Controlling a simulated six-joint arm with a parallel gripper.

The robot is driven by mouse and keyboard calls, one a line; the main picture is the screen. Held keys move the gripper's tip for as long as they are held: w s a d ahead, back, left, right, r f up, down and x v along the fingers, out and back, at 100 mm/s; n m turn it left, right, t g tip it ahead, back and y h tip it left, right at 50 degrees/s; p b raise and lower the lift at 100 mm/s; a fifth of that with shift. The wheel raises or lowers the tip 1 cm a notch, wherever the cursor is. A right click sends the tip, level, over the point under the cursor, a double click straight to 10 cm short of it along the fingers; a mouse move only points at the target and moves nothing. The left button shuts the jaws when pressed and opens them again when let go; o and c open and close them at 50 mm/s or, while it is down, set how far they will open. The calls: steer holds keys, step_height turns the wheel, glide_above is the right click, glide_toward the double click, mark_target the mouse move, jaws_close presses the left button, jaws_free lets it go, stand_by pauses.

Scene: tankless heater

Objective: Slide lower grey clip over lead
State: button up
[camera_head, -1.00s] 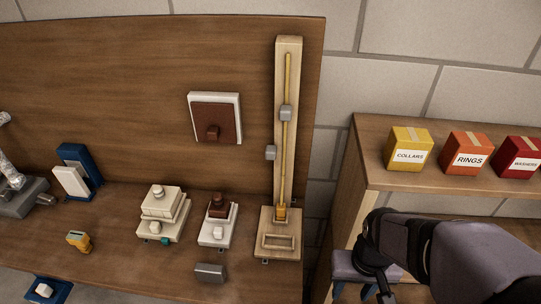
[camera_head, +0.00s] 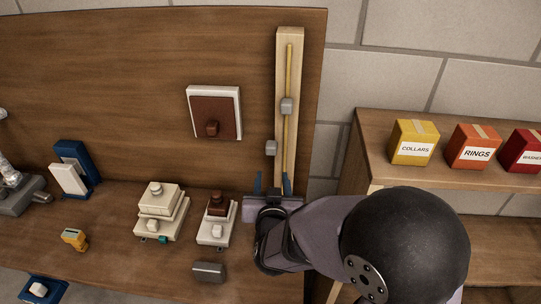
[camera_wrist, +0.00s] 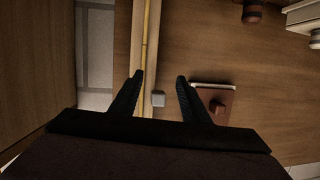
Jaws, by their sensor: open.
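The lower grey clip (camera_head: 271,148) sits at the left edge of the tall wooden post, beside the yellow lead (camera_head: 289,70) and apart from it. The upper grey clip (camera_head: 287,106) sits over the lead higher up. My gripper (camera_head: 271,182) is open and empty, fingers pointing up, just below the lower clip. In the wrist view, a grey clip (camera_wrist: 158,99), seemingly the lower one, appears between the fingertips (camera_wrist: 160,76), with the lead (camera_wrist: 146,40) to its left. I cannot tell the depth gap. My arm hides the lead's lower end and the post's base.
A brown square panel with a knob (camera_head: 213,114) is on the board to the left. A white block with a brown top (camera_head: 216,217) and a grey block (camera_head: 209,272) stand left of my wrist. A shelf (camera_head: 378,158) with several labelled boxes is to the right.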

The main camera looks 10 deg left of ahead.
mark_target(271, 152)
steer(key=shift+w+a+r+m+t+h+p, duration=0.2)
steer(key=shift+w+r+t+h+p, duration=0.25)
steer(key=shift+w+r+t, duration=0.5)
steer(key=shift+w+a+r+m+t+h+p, duration=0.1)
steer(key=shift+w+a+r+t+h+p, duration=0.25)
steer(key=shift+w+r+t, duration=0.6)
steer(key=shift+w+r+g, duration=0.2)
steer(key=shift+w+g, duration=0.1)
steer(key=shift+w, duration=0.75)
